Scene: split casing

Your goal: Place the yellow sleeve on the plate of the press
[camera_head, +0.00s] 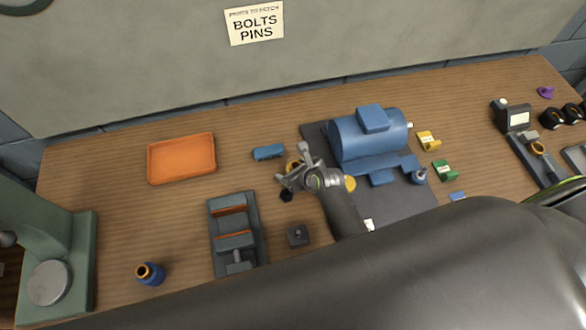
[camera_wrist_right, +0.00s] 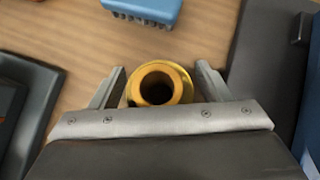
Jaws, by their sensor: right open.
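The yellow sleeve (camera_wrist_right: 160,86) shows in the right wrist view as a flanged ring with a dark bore, seen from above. My right gripper (camera_wrist_right: 160,80) is open, with one finger on each side of the sleeve. I cannot tell whether either finger touches it. In the head view the sleeve (camera_head: 292,166) is partly hidden behind my right gripper (camera_head: 291,176). The green press stands at the left edge, and its round grey plate (camera_head: 49,283) is bare. My left gripper is not in view.
An orange tray (camera_head: 181,158), a blue brush (camera_head: 268,152), a vice (camera_head: 234,232) and a blue bushing (camera_head: 150,273) stand left of the gripper. A blue motor (camera_head: 367,138) on a dark mat (camera_head: 400,206) is close on the right. Bare wood lies between tray and vice.

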